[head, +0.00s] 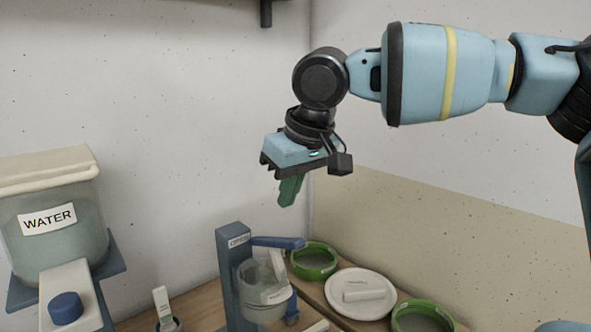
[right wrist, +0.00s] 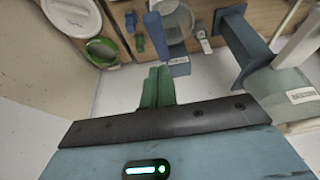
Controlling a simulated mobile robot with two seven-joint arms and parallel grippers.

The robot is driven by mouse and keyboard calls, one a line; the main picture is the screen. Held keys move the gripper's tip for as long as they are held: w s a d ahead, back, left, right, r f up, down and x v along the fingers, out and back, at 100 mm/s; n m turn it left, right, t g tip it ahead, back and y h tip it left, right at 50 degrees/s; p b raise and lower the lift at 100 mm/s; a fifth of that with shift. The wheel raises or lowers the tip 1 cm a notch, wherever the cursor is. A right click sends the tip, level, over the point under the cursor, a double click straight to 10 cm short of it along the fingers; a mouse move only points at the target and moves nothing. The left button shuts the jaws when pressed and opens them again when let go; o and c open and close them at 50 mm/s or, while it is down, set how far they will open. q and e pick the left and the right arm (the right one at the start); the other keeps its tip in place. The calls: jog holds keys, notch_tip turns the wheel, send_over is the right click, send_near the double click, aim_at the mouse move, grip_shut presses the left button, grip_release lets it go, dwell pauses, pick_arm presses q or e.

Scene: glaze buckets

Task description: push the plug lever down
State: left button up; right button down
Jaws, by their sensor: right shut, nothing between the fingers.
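The plug lever (head: 278,242) is a blue bar at the top of a blue stand (head: 233,270) with a small label, above a clear vessel (head: 250,290). It looks about level in the head view. In the right wrist view, a blue bar that looks like the lever (right wrist: 157,35) lies beyond my fingertips. My right gripper (head: 289,195) is shut and empty, its green fingers pointing down above the lever, clearly apart from it. The shut fingers also show in the right wrist view (right wrist: 157,72). My left gripper is not in view.
A tank labelled WATER (head: 60,235) stands at the left, with a blue knob (head: 66,308) in front. Green rings (head: 314,262) and a white lid (head: 360,310) lie right of the stand on the wooden table. Walls stand behind; the air around my gripper is clear.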

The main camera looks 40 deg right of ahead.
aim_at(287, 239)
notch_tip(287, 239, down, 4)
jog(key=shift+s+r, duration=0.1)
jog(key=shift+s, duration=0.05)
jog(key=shift+s+f, duration=0.35)
jog(key=shift+f, duration=0.4)
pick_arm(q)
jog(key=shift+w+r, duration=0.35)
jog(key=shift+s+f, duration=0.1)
